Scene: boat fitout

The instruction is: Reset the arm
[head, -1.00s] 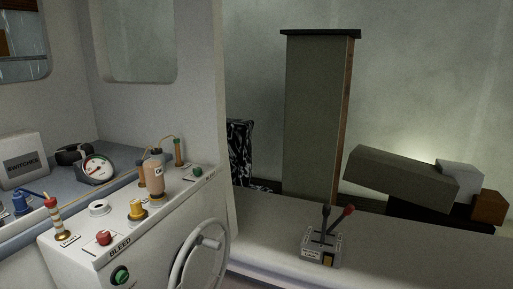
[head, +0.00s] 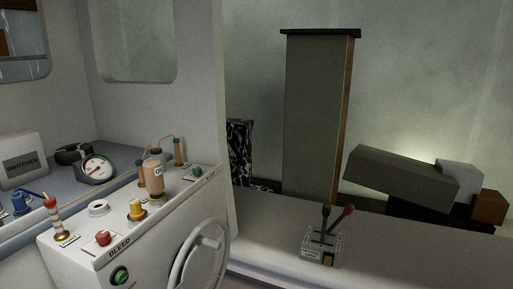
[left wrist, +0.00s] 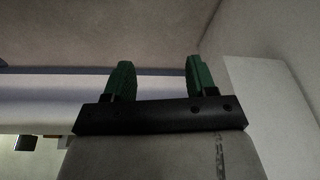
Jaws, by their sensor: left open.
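My left gripper (left wrist: 158,82) shows in the left wrist view with two green fingers apart on a black bar. Nothing is between the fingers. It faces a plain grey-beige surface and is touching nothing that I can see. Neither arm nor gripper shows in the head view, so where the left gripper is relative to the console cannot be told there. My right gripper is in neither view.
A lever box (head: 323,246) stands on the pale ledge (head: 420,255). A tall green-grey column (head: 315,120) and a slanted block (head: 400,176) are behind. The ledge's right part is clear.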

